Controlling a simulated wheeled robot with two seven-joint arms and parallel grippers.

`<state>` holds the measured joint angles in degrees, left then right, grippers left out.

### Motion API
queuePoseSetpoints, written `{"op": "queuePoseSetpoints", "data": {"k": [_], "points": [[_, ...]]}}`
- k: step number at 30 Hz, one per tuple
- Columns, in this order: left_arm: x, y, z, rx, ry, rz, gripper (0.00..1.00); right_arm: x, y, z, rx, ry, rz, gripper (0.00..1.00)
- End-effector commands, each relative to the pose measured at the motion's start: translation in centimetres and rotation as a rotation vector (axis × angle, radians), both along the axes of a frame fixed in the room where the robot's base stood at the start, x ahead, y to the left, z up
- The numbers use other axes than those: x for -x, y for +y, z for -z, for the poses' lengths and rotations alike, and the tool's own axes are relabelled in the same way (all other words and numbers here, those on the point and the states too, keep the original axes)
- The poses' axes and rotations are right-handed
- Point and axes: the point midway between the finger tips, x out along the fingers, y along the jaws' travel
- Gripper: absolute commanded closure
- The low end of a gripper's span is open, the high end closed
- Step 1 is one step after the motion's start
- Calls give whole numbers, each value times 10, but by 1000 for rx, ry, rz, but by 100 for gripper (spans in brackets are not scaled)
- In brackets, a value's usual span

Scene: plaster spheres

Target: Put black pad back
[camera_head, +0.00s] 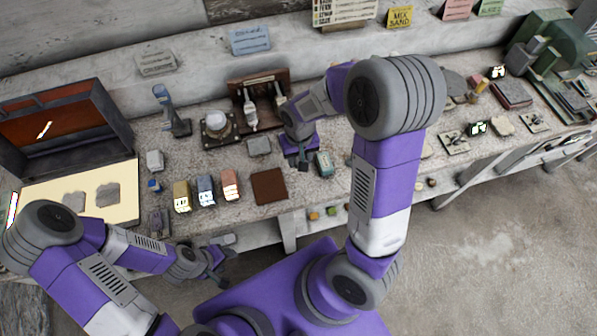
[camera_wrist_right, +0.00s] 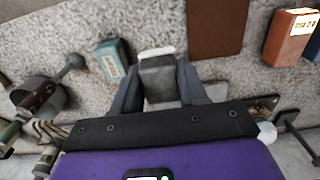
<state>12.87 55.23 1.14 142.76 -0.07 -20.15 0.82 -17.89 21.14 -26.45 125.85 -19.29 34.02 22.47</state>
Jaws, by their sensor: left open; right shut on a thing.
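My right gripper (camera_head: 301,164) is low over the workbench, between the brown square (camera_head: 269,186) and the teal box (camera_head: 324,164). In the right wrist view its two fingers are shut on a dark grey block with a pale edge, which appears to be the black pad (camera_wrist_right: 160,78). The head view does not show the held pad clearly. I cannot tell whether it touches the bench. My left gripper (camera_head: 221,262) is open and empty in front of the bench's front edge, away from the pad.
Yellow, blue and orange boxes (camera_head: 230,184) stand left of the brown square. A grey block (camera_head: 259,146) lies behind it, near a wooden stand (camera_head: 276,80).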

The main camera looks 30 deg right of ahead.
Motion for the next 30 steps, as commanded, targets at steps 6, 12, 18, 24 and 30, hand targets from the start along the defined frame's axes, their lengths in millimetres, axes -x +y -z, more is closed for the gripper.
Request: {"op": "queuePoseSetpoints", "data": {"k": [6, 12, 18, 24, 30], "points": [[0, 0, 11, 0, -1, 0, 47, 2, -1, 45, 1, 7, 6, 82], [0, 0, 14, 0, -1, 0, 47, 1, -1, 60, 0, 3, 4, 82], [0, 0, 20, 0, -1, 0, 47, 1, -1, 87, 1, 5, 3, 82], [-1, 0, 20, 0, -1, 0, 47, 0, -1, 94, 0, 1, 3, 82], [-1, 0, 23, 0, -1, 0, 47, 0, -1, 97, 0, 1, 3, 82]]}}
